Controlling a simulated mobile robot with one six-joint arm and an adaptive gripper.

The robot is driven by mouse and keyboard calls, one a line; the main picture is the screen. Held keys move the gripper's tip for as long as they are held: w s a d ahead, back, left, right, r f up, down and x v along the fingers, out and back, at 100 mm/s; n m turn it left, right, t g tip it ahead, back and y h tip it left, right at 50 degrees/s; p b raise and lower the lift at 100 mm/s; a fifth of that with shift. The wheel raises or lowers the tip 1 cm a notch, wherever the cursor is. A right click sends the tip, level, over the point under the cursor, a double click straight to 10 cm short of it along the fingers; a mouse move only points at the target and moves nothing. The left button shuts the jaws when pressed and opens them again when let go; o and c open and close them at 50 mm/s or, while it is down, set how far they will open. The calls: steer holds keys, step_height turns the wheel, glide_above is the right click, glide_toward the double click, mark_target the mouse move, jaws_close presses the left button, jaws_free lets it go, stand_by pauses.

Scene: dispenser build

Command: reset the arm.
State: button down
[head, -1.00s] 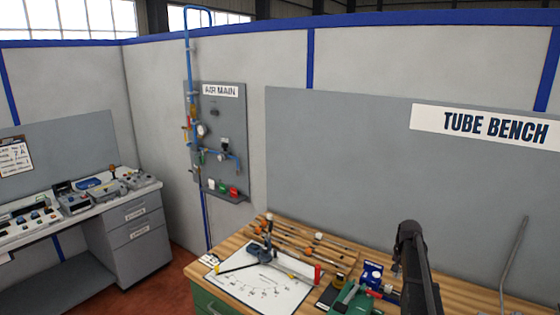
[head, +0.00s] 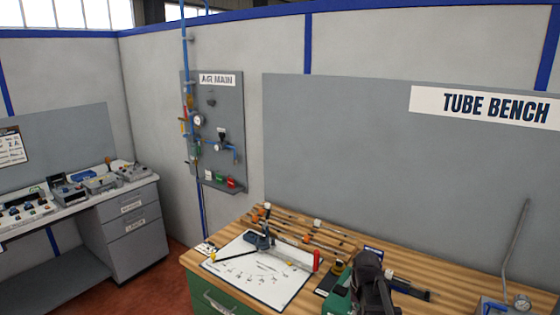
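A dark part of my arm (head: 370,283) shows at the bottom of the head view, in front of the tube bench. It looks like my gripper or the link behind it, seen from the back. No separate fingertips can be made out, and I see nothing held. It hides part of a green device (head: 338,300) on the bench.
The wooden bench (head: 455,290) carries a white marked sheet (head: 252,283) with a bending tool (head: 262,241), several rods behind it, and a bent tube (head: 516,245) at right. The air main panel (head: 226,130) is on the wall. A left counter (head: 100,193) holds several devices.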

steer(key=s+a+f+n+b, duration=0.2)
steer(key=s+a+f, duration=0.2)
steer(key=s, duration=0.5)
steer(key=shift+s+a+b, duration=0.2)
steer(key=shift+a+b, duration=0.1)
steer(key=shift+a, duration=0.7)
